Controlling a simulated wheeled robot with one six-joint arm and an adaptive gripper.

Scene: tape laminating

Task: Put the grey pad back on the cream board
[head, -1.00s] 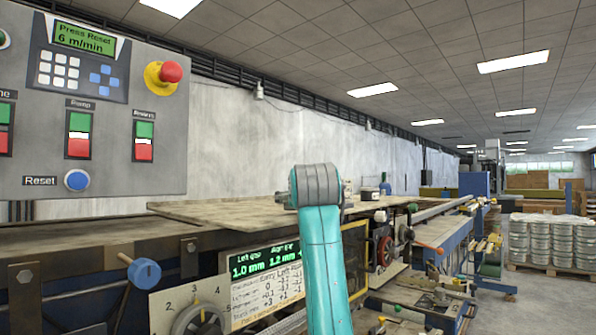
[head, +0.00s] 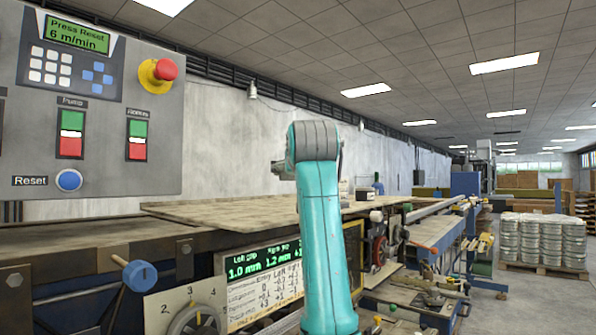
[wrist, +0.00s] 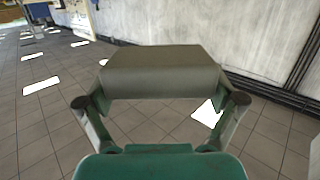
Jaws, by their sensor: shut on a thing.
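The grey pad (wrist: 162,72) is a dark, block-like piece across the middle of the wrist view. My gripper (wrist: 160,96) is shut on it, with a finger at each side, and holds it clear of any surface. In the head view my turquoise arm stands upright in the middle and hides most of the gripper; only a small grey part shows left of its top. I cannot make out the pad there. I cannot clearly identify the cream board in either view.
A control panel (head: 100,175) with buttons and a red emergency stop (head: 165,70) hangs at upper left. A long machine with a flat tan top (head: 240,212) runs across. A gap display (head: 265,270) and blue knob (head: 139,275) face me. Stacked cans (head: 545,240) stand at right.

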